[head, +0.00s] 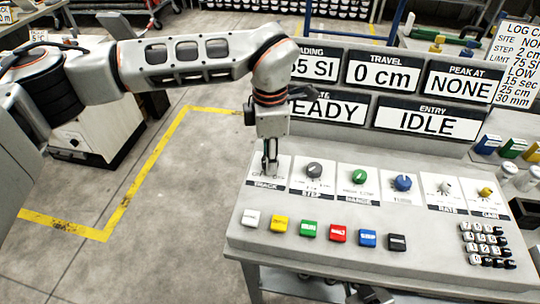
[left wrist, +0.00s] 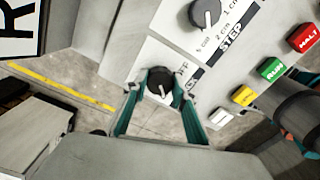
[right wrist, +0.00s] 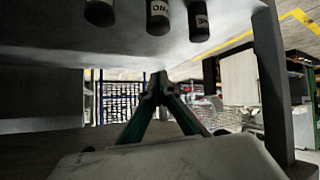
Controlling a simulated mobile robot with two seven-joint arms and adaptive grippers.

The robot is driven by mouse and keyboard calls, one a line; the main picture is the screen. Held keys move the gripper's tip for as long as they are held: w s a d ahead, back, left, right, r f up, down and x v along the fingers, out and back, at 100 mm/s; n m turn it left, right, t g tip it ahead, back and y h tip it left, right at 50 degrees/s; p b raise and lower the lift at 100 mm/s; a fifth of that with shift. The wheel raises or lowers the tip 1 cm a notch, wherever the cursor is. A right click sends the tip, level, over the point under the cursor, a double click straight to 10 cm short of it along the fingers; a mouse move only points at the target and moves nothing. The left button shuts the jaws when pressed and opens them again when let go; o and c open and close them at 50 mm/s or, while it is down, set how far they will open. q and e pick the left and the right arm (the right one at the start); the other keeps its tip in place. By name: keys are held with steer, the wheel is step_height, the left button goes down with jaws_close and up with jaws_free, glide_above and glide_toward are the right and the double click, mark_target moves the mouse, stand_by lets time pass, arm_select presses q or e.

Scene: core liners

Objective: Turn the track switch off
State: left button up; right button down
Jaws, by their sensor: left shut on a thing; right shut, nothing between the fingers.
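The track switch is a small dark knob on a white plate (head: 254,167) at the left end of the sloped grey console. In the left wrist view its black knob (left wrist: 159,86) with a white pointer line lies between the fingertips. My left gripper (head: 270,170) points down onto it and is shut on it; its fingers (left wrist: 165,82) flank the knob. In the head view the fingers hide most of the knob, and its setting words are too small to read. My right gripper (right wrist: 158,84) is shut and empty, low beneath an overhanging surface.
The STEP knob (head: 314,170) stands just right of the switch, with green (head: 359,177) and blue (head: 402,183) knobs beyond. Several coloured buttons, including a white one (head: 250,218), line the console's front. Display panels (head: 385,70) stand behind. Floor left of the console is clear.

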arm_select(q)
steer(key=n+p, duration=0.1)
steer(key=n, duration=0.2)
steer(key=shift+r+n, duration=0.15)
steer(key=shift+n, duration=0.25)
steer(key=n+p, duration=0.1)
steer(key=n, duration=0.1)
steer(key=shift+n, duration=0.4)
steer(key=n, duration=0.3)
steer(key=shift+n, duration=0.3)
steer(key=n, duration=0.4)
steer(key=shift+p, duration=0.4)
steer(key=shift+n, duration=1.5)
steer(key=shift+w, duration=0.1)
